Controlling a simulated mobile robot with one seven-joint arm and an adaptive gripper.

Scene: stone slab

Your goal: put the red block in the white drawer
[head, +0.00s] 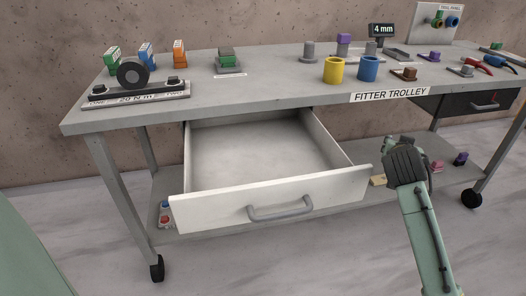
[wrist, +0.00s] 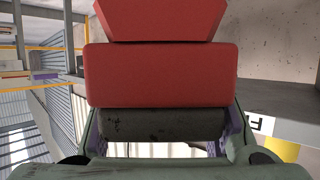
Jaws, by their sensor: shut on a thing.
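The white drawer (head: 215,210) is pulled out below the bench top in the head view, and its visible floor is bare. My gripper (head: 396,145) is just right of the drawer's front right corner, in front of the trolley. The red block (wrist: 162,75) fills the upper middle of the wrist view, and my gripper (wrist: 165,135) is shut on it. In the head view the block is hidden behind my gripper.
The bench top (head: 270,95) bears a yellow cup (head: 333,70), a blue cup (head: 368,68) and a torque fixture (head: 135,85). A dark drawer (head: 480,104) is at the right. Small items lie on the lower shelf (head: 210,236). The space above the open drawer's front is clear.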

